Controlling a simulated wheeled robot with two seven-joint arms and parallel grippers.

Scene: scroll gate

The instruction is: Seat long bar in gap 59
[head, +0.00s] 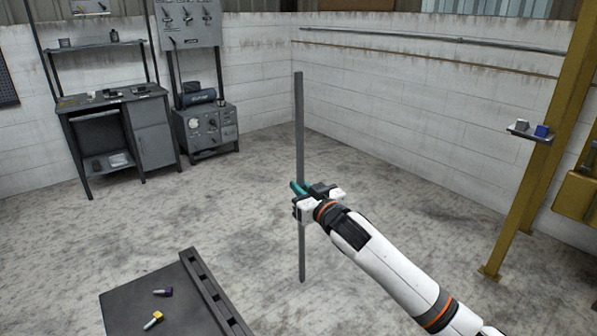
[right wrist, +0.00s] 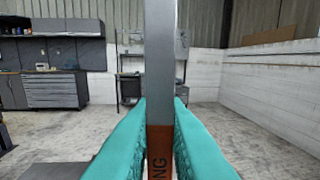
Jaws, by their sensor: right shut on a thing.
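The long bar (head: 299,125) is a tall grey bar, held upright in the middle of the head view. My right gripper (head: 301,190) is shut on it around its middle. In the right wrist view the bar (right wrist: 160,60) stands between the teal fingers of the right gripper (right wrist: 160,135), with an orange band with dark letters at the grip. The bar's lower end hangs to the right of a dark table. A slotted rail (head: 213,290) runs along that table's right edge; no gap number is readable. My left gripper is not in view.
A yellow post (head: 545,140) with a small shelf (head: 530,134) stands at the right. A workbench (head: 115,100) stands back left. The floor between is clear.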

